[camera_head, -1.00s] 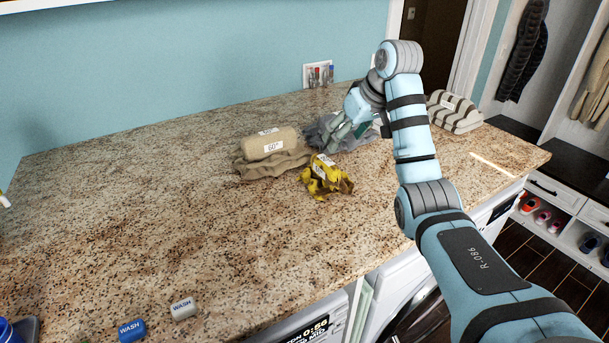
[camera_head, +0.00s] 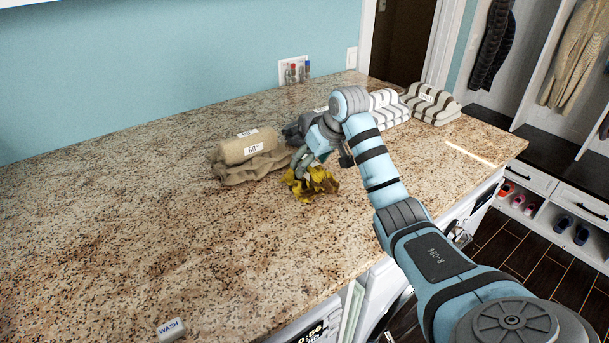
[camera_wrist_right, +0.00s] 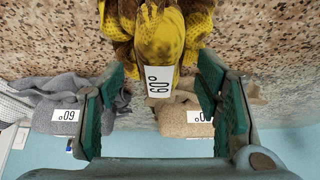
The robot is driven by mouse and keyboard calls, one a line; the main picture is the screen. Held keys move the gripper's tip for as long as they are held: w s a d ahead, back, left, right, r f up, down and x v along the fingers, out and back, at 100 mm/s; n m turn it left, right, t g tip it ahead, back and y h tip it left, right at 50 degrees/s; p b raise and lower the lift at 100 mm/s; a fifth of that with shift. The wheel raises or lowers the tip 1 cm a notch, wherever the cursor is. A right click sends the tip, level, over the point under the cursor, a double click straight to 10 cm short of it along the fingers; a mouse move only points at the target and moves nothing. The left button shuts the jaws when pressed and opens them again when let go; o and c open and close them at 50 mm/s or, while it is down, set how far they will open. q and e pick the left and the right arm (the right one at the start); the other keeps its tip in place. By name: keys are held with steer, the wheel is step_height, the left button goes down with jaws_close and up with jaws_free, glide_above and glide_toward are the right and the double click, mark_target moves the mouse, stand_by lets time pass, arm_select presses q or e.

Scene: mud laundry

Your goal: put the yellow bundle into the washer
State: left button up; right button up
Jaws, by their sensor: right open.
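The yellow bundle (camera_head: 312,183), mottled with brown, lies on the granite counter, partly hidden by my right gripper. My right gripper (camera_head: 304,164) is open, close above it. In the right wrist view the bundle (camera_wrist_right: 165,30) and its white 60° tag show between and beyond the two open green-padded fingers (camera_wrist_right: 160,88); I cannot tell whether they touch it. White machine fronts (camera_head: 374,287) stand under the counter, one with a lit display (camera_head: 310,334); I cannot tell which is the washer. My left gripper is out of view.
A beige bundle (camera_head: 247,148) tagged 60° lies just left of the yellow one. A grey bundle (camera_wrist_right: 70,103) lies close by, and striped bundles (camera_head: 430,104) lie farther right. A WASH block (camera_head: 170,329) sits at the front. The counter's left side is clear.

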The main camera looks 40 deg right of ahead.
steer(key=shift+x, duration=1.1)
steer(key=shift+s+r, duration=0.15)
steer(key=shift+r, duration=0.15)
steer(key=c, duration=1.2)
steer(key=shift+c, duration=0.2)
